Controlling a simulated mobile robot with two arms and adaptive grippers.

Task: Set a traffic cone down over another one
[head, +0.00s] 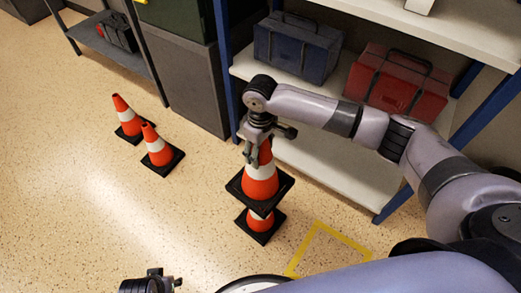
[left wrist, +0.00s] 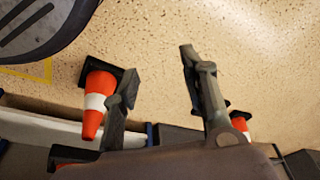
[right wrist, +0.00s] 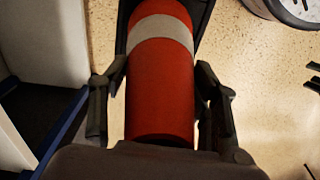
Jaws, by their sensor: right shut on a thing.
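My right gripper (head: 259,152) is shut around the upper part of an orange cone (head: 260,186) with a white band and a black square base. The right wrist view shows this cone (right wrist: 160,95) between the two fingers. It is upright, above a second, standing cone (head: 259,220), whose top its base hides in the head view. In the left wrist view the standing cone (left wrist: 97,100) shows down to its tip, apart from a dark base with orange (left wrist: 68,158) at the picture's edge. My left gripper (left wrist: 156,65) is open and empty, far from both cones.
Two more cones (head: 127,117) (head: 158,148) stand on the floor at left. A shelf (head: 330,155) with a blue toolbox (head: 296,48) and a red toolbox (head: 398,82) is behind my right arm. A yellow floor marking (head: 318,228) lies right of the standing cone.

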